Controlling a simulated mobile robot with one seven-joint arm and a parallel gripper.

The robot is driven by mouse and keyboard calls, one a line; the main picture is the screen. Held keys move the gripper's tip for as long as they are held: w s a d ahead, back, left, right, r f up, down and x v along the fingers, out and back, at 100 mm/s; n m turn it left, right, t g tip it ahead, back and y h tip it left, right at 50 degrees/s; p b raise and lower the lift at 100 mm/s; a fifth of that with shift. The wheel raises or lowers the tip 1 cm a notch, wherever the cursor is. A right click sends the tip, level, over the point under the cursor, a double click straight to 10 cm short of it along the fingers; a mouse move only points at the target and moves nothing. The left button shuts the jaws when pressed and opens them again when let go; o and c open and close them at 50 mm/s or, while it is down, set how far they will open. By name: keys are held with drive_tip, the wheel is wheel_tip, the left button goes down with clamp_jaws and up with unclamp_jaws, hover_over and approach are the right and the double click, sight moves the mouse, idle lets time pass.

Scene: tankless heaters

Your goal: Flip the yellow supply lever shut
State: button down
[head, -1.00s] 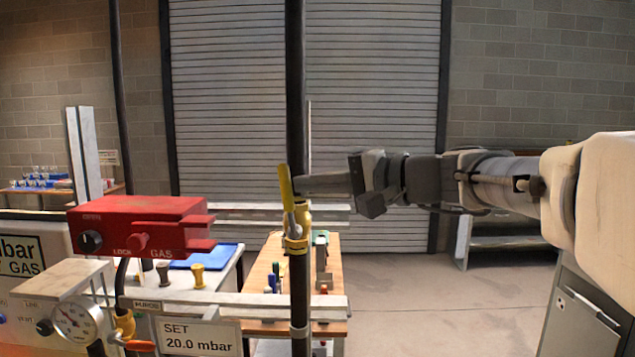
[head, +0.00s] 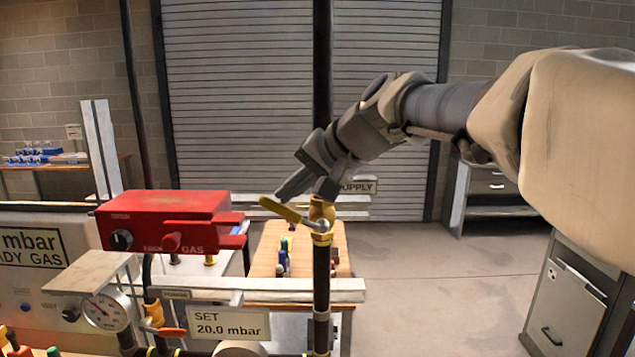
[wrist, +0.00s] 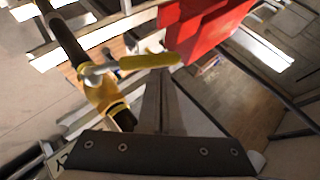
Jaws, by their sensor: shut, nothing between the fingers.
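The yellow supply lever (head: 281,210) sits on a brass valve (head: 321,212) on a dark vertical pipe. The lever slants up and left from the valve, closer to level than upright, across the pipe's line. My gripper (head: 279,197) is shut and empty, pointing down and left, with its tips at the lever's free end. In the wrist view the lever (wrist: 150,61) crosses just beyond the shut fingertips (wrist: 160,72). I cannot tell whether they touch. A supply sign (head: 358,188) is partly hidden behind my gripper.
A red gas box (head: 165,222) stands left of the lever, close to its free end. A pressure gauge (head: 105,310) and a set-pressure sign (head: 228,324) are below it. A wooden bench (head: 268,262) is behind the pipe.

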sight(272, 206)
drive_tip(key=shift+a+f+h, duration=0.45)
drive_tip(key=shift+a+h, duration=0.15)
drive_tip(key=shift+h, duration=0.1)
drive_tip(key=shift+a+f+b, duration=0.45)
drive_tip(key=shift+f+b, duration=0.05)
drive_tip(key=shift+f, duration=0.2)
drive_tip(key=shift+a+f+b, duration=0.45)
drive_tip(key=shift+f, duration=0.35)
drive_tip(key=shift+w+a+r+p, duration=0.1)
drive_tip(key=shift+r+p, duration=0.3)
drive_tip(key=shift+r, duration=0.1)
drive_tip(key=r+p, duration=0.1)
drive_tip(key=w+r+p, duration=0.1)
drive_tip(key=r+p, duration=0.1)
drive_tip(key=shift+r, duration=0.3)
drive_tip(key=s+r+b, duration=0.1)
drive_tip(key=s+r, duration=0.4)
drive_tip(key=r, duration=0.3)
drive_tip(key=shift+r, duration=0.1)
